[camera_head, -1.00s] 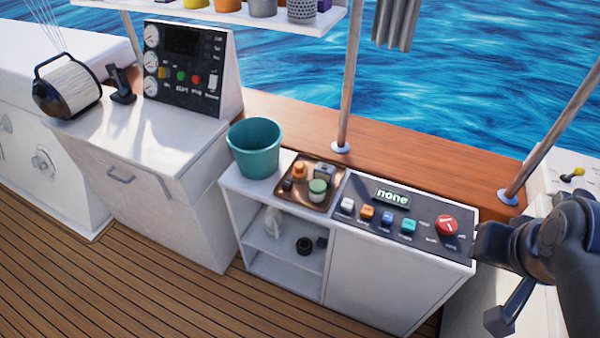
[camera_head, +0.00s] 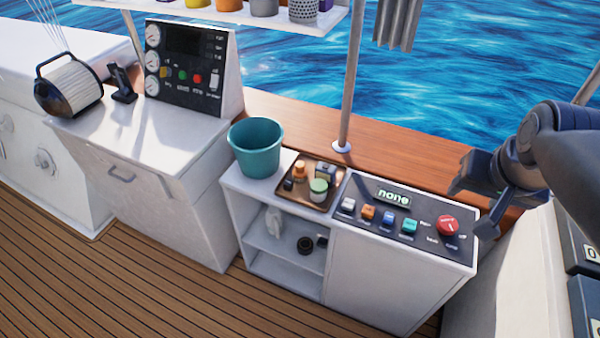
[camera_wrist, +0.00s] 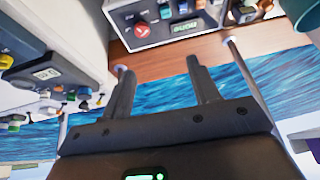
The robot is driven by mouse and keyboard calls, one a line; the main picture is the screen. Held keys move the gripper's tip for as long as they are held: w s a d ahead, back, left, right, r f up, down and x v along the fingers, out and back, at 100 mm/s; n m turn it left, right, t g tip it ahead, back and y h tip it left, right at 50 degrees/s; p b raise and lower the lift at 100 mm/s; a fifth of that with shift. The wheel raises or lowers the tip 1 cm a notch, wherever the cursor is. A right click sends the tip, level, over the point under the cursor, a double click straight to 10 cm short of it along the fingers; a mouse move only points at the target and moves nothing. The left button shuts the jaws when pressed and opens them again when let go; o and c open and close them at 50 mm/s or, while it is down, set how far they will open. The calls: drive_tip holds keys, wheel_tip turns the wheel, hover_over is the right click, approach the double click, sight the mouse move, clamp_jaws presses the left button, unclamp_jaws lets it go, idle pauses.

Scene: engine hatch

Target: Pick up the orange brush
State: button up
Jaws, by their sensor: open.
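I cannot make out a clear orange brush. A small orange item (camera_head: 300,171) stands in the brown tray (camera_head: 322,206) on the low white cabinet; its shape is too small to tell whether it is a brush. A green-and-white jar (camera_head: 318,188) and small dark items share the tray. My gripper (camera_head: 466,182) is above the right end of the cabinet, well right of the tray. In the wrist view my gripper (camera_wrist: 162,84) shows two fingers spread apart with nothing between them.
A control panel (camera_head: 378,233) with coloured buttons and a red knob (camera_head: 447,226) lies between the tray and my gripper. A teal bucket (camera_head: 256,150) stands left of the tray. A metal pole (camera_head: 351,80) rises behind. A shelf with pots (camera_head: 240,14) hangs above.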

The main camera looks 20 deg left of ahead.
drive_tip(key=w+a+f, duration=0.1)
drive_tip(key=w+a, duration=0.7)
drive_tip(key=w, duration=0.2)
drive_tip(key=n+g, duration=0.2)
approach(300, 164)
drive_tip(key=f, duration=0.2)
drive_tip(key=x, duration=1)
drive_tip(key=shift+w+f, duration=0.3)
drive_tip(key=shift+c, duration=0.5)
drive_tip(key=c, duration=0.7)
drive_tip(key=shift+o, duration=0.2)
